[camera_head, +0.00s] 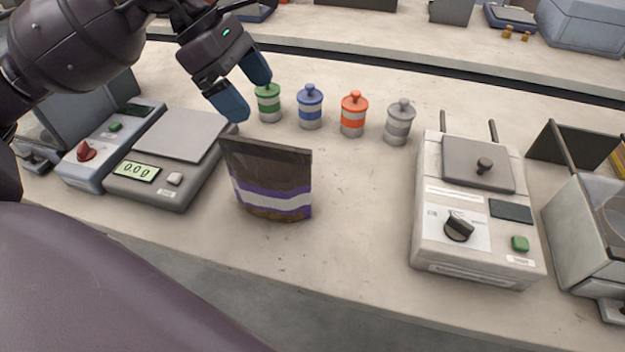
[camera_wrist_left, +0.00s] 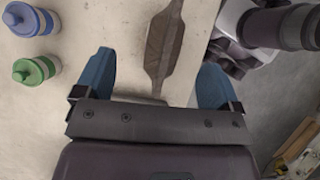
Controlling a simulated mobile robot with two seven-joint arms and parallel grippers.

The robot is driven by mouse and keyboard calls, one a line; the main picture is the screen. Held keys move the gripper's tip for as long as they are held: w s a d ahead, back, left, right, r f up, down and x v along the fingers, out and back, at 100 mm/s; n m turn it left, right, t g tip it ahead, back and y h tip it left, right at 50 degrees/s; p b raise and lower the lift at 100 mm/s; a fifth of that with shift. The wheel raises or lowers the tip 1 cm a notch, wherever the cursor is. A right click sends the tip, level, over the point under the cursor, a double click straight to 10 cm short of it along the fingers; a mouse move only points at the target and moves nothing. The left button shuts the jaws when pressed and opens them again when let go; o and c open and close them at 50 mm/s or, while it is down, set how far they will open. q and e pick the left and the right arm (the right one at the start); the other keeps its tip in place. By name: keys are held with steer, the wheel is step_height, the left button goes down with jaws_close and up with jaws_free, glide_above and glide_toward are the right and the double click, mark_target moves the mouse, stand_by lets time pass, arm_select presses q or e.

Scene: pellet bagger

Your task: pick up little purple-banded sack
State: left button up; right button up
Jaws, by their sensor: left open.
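The little purple-banded sack (camera_head: 270,180) stands upright on the counter, dark brown with a white and purple band near its lower part. In the left wrist view the sack (camera_wrist_left: 163,45) is seen from above as a narrow brown shape, ahead of and between the open fingers. My left gripper (camera_head: 244,94) has blue fingertips and is open and empty, above and behind the sack's top edge in the head view. The gripper also shows in the left wrist view (camera_wrist_left: 156,82).
A scale (camera_head: 165,178) stands left of the sack. Green (camera_head: 268,103), blue (camera_head: 310,107), orange (camera_head: 353,114) and grey (camera_head: 399,122) lidded canisters stand in a row behind. A white machine with a knob (camera_head: 470,215) stands at right. The counter between sack and machine is clear.

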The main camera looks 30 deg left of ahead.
mark_target(266, 154)
arm_select(q)
steer(key=shift+m+g+y, duration=0.4)
steer(key=shift+y, duration=0.5)
steer(key=f, duration=0.3)
steer(key=s+f, duration=0.1)
steer(key=f, duration=0.1)
steer(key=shift+a+f+b, duration=0.25)
steer(key=shift+b, duration=0.15)
steer(key=shift+w+d+f, duration=0.1)
steer(key=shift+d+f, duration=0.1)
steer(key=shift+f, duration=0.25)
steer(key=x, duration=0.4)
steer(key=shift+s+d+f+b, duration=0.25)
steer(key=shift+d+b, duration=0.1)
steer(key=shift+d, duration=0.1)
steer(key=shift+d+f, duration=0.1)
steer(key=shift+f, duration=0.1)
arm_select(e)
steer(key=shift+a+f, duration=0.2)
steer(key=shift+f, duration=0.4)
arm_select(q)
steer(key=c, duration=1.4)
arm_select(e)
steer(key=shift+a, duration=0.2)
